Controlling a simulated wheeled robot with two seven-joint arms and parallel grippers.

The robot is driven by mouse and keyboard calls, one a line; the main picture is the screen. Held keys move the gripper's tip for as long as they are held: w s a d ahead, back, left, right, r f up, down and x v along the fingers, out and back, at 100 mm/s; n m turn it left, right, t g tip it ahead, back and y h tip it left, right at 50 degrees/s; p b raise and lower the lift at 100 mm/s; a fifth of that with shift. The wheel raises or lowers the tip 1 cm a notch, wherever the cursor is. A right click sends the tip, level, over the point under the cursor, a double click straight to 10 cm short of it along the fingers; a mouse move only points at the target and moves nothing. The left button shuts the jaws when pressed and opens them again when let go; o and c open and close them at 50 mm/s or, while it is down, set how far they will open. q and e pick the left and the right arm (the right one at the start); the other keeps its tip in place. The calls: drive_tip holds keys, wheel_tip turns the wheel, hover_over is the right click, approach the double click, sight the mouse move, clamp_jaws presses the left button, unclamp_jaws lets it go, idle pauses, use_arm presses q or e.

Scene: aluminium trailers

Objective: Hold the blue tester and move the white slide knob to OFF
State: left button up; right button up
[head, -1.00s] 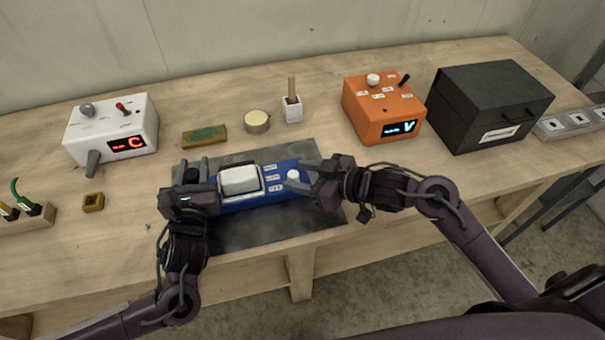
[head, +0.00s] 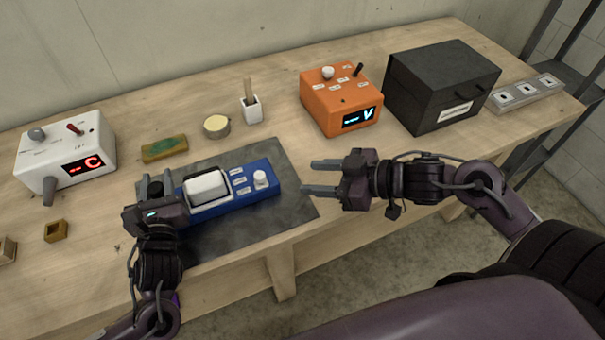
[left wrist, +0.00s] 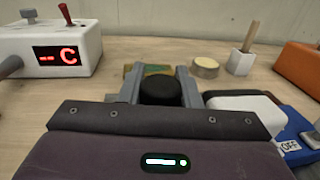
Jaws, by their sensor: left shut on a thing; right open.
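The blue tester (head: 232,205) lies on the dark grey mat (head: 292,225). It has a large white block (head: 206,187) on its left part, a column of small white labels, and the white slide knob (head: 261,179) near its right end. My left gripper (head: 154,187) is shut at the tester's left end; in the left wrist view its fingers (left wrist: 160,85) close around a black round part (left wrist: 160,92). A label reading OFF (left wrist: 290,146) shows there on the tester. My right gripper (head: 322,177) is open and empty, to the right of the tester and apart from the knob.
Behind stand a white device with a red display (head: 75,150), a green-topped pad (head: 165,149), a round tin (head: 217,126), a white brush holder (head: 251,110), an orange meter (head: 340,100) and a black box (head: 440,85). A switch strip (head: 525,92) lies far right.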

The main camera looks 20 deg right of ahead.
idle(0.3)
use_arm(q)
drive_tip(key=o, duration=1.2)
drive_tip(key=shift+s, duration=0.1)
